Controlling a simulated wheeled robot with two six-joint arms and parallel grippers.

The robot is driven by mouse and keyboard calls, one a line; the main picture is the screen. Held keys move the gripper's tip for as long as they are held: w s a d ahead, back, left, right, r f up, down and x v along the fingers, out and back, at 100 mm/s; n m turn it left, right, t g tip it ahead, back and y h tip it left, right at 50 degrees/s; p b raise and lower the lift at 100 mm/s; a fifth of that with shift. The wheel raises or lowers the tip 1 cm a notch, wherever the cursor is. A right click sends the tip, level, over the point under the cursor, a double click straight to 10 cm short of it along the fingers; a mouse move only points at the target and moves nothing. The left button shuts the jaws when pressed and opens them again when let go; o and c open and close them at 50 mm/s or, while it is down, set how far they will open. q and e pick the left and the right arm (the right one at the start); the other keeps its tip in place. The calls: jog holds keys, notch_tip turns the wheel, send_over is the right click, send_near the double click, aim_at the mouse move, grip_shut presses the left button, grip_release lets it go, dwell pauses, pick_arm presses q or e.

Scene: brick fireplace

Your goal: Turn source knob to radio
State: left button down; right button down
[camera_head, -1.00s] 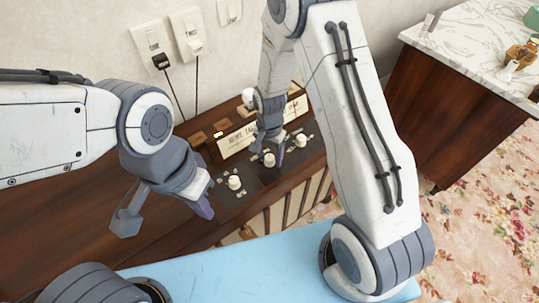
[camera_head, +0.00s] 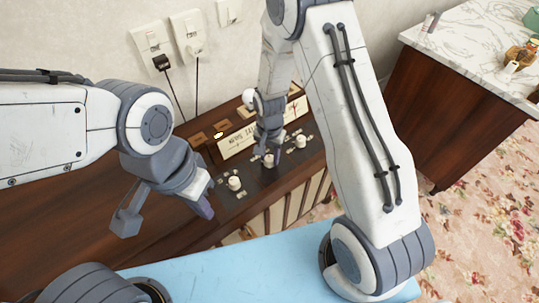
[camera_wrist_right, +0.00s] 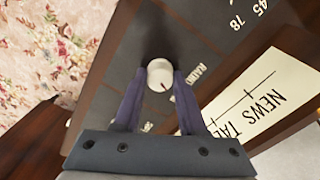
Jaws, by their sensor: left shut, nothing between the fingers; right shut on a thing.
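The console panel (camera_head: 250,188) carries a row of white knobs. My right gripper (camera_head: 268,150) reaches down to the middle knob (camera_head: 268,160). In the right wrist view this knob (camera_wrist_right: 160,72) sits between the fingertips of the gripper (camera_wrist_right: 160,82), which is shut on it. A dark red mark on the knob's face points towards the lower right of that view. My left gripper (camera_head: 203,207) is shut and empty, above the wooden top left of the knobs.
Another knob (camera_head: 234,183) is nearer the left gripper, and another (camera_head: 300,141) lies to the right. A cream dial strip (camera_head: 238,141) runs behind them. Wall sockets (camera_head: 152,42) with plugged cords are behind. A marble-topped cabinet (camera_head: 470,45) stands at right.

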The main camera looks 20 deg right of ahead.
aim_at(269, 158)
jog(key=n+p, duration=0.1)
jog(key=n, duration=0.4)
jog(key=shift+r, duration=0.1)
jog(key=n+p, duration=0.1)
jog(key=n, duration=0.4)
jog(key=shift+n, duration=0.4)
jog(key=shift+c, duration=2.4)
grip_release()
notch_tip(269, 158, up, 10)
jog(key=shift+r, duration=0.2)
